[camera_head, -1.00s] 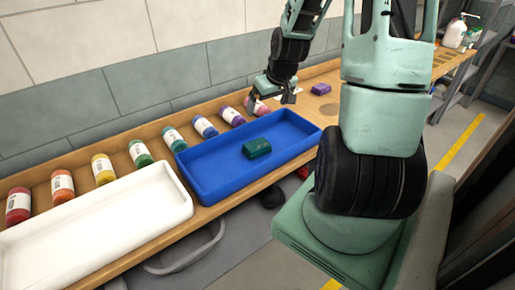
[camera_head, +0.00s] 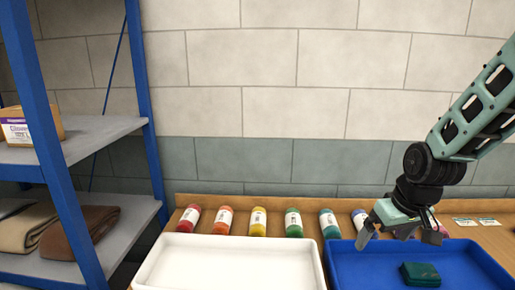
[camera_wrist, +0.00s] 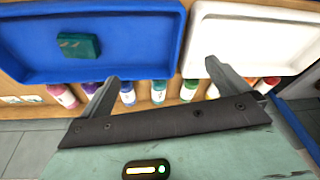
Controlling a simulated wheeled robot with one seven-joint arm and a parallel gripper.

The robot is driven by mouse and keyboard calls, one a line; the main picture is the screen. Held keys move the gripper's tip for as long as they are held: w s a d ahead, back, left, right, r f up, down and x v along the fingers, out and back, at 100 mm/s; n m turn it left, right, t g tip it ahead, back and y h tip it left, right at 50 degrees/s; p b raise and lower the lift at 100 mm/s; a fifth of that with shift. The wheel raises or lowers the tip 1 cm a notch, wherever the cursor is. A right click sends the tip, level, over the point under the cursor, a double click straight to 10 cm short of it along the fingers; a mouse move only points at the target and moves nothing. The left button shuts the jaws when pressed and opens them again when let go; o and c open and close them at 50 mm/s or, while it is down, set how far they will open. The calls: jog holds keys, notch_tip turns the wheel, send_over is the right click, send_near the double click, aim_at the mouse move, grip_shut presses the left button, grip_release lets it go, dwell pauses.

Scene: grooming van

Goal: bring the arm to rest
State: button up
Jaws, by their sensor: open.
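My gripper (camera_head: 403,231) is open and empty. In the head view it hangs at the right, over the back left part of the blue tray, with my arm reaching in from the upper right. In the wrist view my gripper (camera_wrist: 161,78) shows two fingers spread wide with nothing between them. The blue tray (camera_head: 350,262) also shows at the upper left of the wrist view (camera_wrist: 165,20). A dark green block (camera_head: 420,274) lies in it, apart from my fingers; the wrist view shows the block too (camera_wrist: 78,46).
A white tray (camera_head: 160,262) stands left of the blue one. Several coloured bottles (camera_head: 258,222) lie along the wooden bench's back edge, below the tiled wall. A blue-framed shelf (camera_head: 150,130) with folded towels (camera_head: 75,232) and a box (camera_head: 40,127) stands at the left.

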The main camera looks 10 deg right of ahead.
jog(key=s+a+n+g+b, duration=0.3)
jog(key=s+a+n, duration=0.4)
jog(key=s+a, duration=1.1)
jog(key=a, duration=0.4)
jog(key=shift+s+a+r, duration=0.15)
jog(key=shift+s, duration=0.1)
